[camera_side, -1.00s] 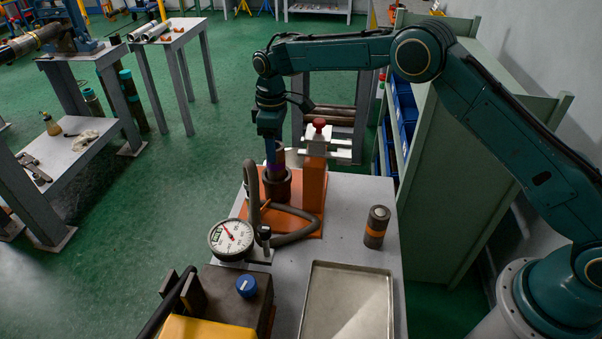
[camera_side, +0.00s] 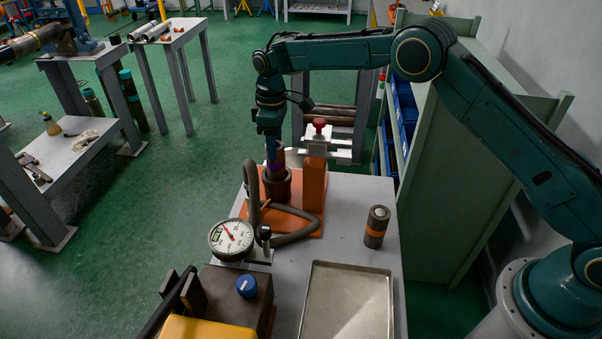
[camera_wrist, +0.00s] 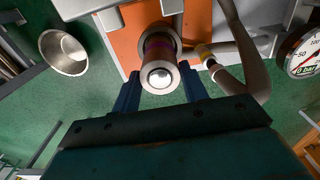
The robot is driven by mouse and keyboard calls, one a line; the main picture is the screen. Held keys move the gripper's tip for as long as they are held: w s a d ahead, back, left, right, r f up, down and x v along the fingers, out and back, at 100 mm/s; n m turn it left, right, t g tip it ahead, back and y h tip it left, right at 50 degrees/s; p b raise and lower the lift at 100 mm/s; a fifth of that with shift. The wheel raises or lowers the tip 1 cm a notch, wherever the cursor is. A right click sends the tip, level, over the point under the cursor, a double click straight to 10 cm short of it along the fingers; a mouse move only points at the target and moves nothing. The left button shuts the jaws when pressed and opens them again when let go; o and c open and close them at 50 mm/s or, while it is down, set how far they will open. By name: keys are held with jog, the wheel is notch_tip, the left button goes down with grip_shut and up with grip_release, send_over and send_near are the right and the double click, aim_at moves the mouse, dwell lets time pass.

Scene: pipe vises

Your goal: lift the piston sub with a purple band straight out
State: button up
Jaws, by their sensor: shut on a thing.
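The piston sub with a purple band (camera_side: 280,158) stands upright in a dark round socket (camera_side: 277,190) on an orange base plate. Its lower end is hidden inside the socket. My gripper (camera_side: 273,150) comes down from above and is shut on the sub's upper part. In the wrist view the sub (camera_wrist: 158,72) shows its pale round top, with the purple band just beneath, between the two blue fingers of my gripper (camera_wrist: 161,92).
An orange post with a red knob (camera_side: 319,122) stands close right of the socket. A grey hose (camera_side: 252,185) and a pressure gauge (camera_side: 231,239) are in front. An empty metal tray (camera_side: 348,300) lies at the front.

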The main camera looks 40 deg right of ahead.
jog(key=shift+r, duration=2.5)
dwell(0.3)
jog(key=shift+a, duration=0.1)
